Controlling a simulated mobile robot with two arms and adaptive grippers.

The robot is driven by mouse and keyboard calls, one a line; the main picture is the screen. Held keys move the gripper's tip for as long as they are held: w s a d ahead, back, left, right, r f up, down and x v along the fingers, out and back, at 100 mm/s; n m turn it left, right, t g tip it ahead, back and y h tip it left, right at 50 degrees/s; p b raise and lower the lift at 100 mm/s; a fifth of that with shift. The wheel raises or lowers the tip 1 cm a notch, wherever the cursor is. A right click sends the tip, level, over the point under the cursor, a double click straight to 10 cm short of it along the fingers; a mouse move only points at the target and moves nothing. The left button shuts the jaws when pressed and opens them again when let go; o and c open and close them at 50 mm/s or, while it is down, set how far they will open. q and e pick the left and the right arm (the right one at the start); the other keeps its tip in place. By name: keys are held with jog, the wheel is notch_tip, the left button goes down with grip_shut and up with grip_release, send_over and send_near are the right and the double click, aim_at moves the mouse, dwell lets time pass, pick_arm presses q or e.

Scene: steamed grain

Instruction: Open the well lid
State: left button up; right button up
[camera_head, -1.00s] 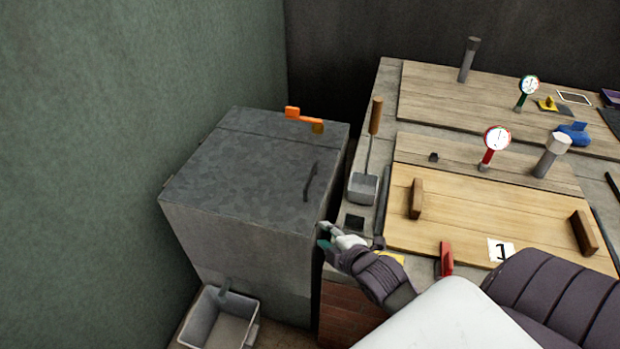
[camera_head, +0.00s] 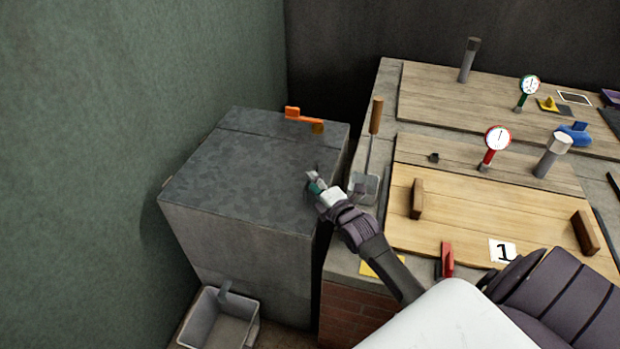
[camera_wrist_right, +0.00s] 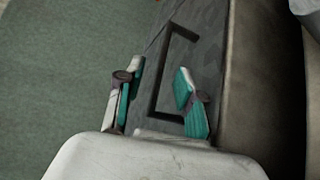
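The well is a grey metal box with a flat, mottled dark lid (camera_head: 240,175), which lies shut. Its dark bar handle (camera_wrist_right: 157,75) stands near the lid's right edge; in the head view my right gripper covers most of it. My right gripper (camera_head: 312,180) is over the handle. In the right wrist view my right gripper (camera_wrist_right: 158,98) is open, with its teal-padded fingers apart and the near part of the handle lying between their lines. I cannot tell whether either finger touches the handle. My left gripper is not in view.
An orange lever (camera_head: 304,119) sits on the strip behind the lid. A metal scoop with a wooden handle (camera_head: 376,116) lies on the counter just right of the well. A grey trough (camera_head: 222,322) is below its front. The green wall (camera_head: 90,150) is close on the left.

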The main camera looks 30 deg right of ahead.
jog(key=shift+w+d+f, duration=0.1)
jog(key=shift+w, duration=0.65)
jog(key=shift+w+d+f, duration=0.1)
jog(key=shift+w, duration=0.65)
grip_shut()
jog(key=shift+a, duration=0.1)
